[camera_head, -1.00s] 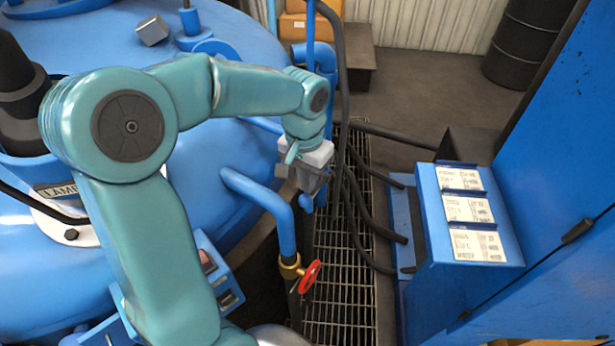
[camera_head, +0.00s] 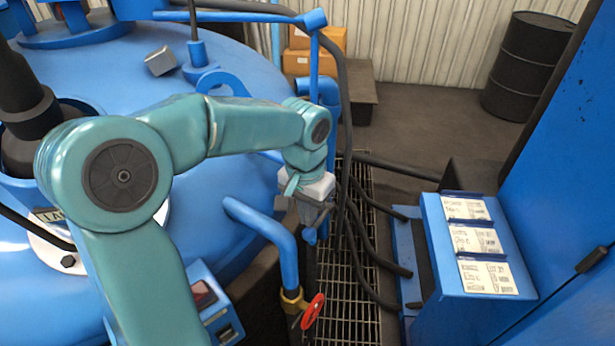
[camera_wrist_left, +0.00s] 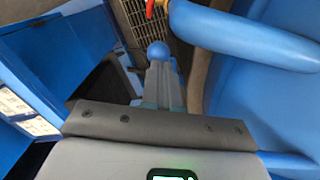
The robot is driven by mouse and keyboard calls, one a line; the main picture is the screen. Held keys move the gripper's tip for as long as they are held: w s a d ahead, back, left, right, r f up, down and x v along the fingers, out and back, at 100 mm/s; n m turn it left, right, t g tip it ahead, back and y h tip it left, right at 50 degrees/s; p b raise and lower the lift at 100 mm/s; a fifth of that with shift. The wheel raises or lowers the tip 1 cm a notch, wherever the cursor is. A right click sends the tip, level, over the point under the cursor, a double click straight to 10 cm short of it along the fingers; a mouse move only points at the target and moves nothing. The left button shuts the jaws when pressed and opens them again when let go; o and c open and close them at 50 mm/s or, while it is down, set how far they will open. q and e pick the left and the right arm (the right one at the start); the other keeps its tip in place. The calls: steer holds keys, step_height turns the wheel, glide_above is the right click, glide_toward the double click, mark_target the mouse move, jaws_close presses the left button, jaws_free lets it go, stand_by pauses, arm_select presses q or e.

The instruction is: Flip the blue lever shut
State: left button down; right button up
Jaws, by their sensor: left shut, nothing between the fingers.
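The blue lever (camera_head: 311,236) shows a small blue part below my left gripper (camera_head: 318,208) in the head view, beside the furnace. In the left wrist view, its round blue knob (camera_wrist_left: 158,50) sits just beyond the tips of my left gripper's fingers (camera_wrist_left: 159,75). The gripper is shut with nothing in it. I cannot tell whether the fingertips touch the knob. The rest of the lever is mostly hidden by the gripper. My right gripper is in neither view.
A bent blue pipe (camera_head: 283,245) with a red valve handle (camera_head: 313,311) stands close by, left of and below the gripper. Black hoses (camera_head: 372,235) run over the floor grating (camera_head: 350,300) at right. A blue cabinet with label cards (camera_head: 428,235) stands farther right.

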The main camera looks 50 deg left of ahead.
arm_select(q)
step_height(320, 180, up, 15)
steer(key=w+d+f+m+h, duration=0.15)
steer(key=d+f, duration=0.25)
steer(key=f, duration=0.5)
steer(key=w+d+f, duration=0.3)
steer(key=d+f, duration=0.1)
steer(key=f, duration=0.6)
steer(key=w+d+f+h, duration=0.15)
steer(key=d+f, duration=0.25)
steer(key=f, duration=0.5)
steer(key=s+d+f, duration=0.4)
steer(key=s+f, duration=0.3)
steer(key=f, duration=0.2)
steer(key=s+d+f, duration=0.5)
steer(key=s+f, duration=0.3)
steer(key=shift+s+d+f+n+p, duration=0.25)
steer(key=shift+f+n+p, duration=0.1)
steer(key=shift+n+p, duration=0.1)
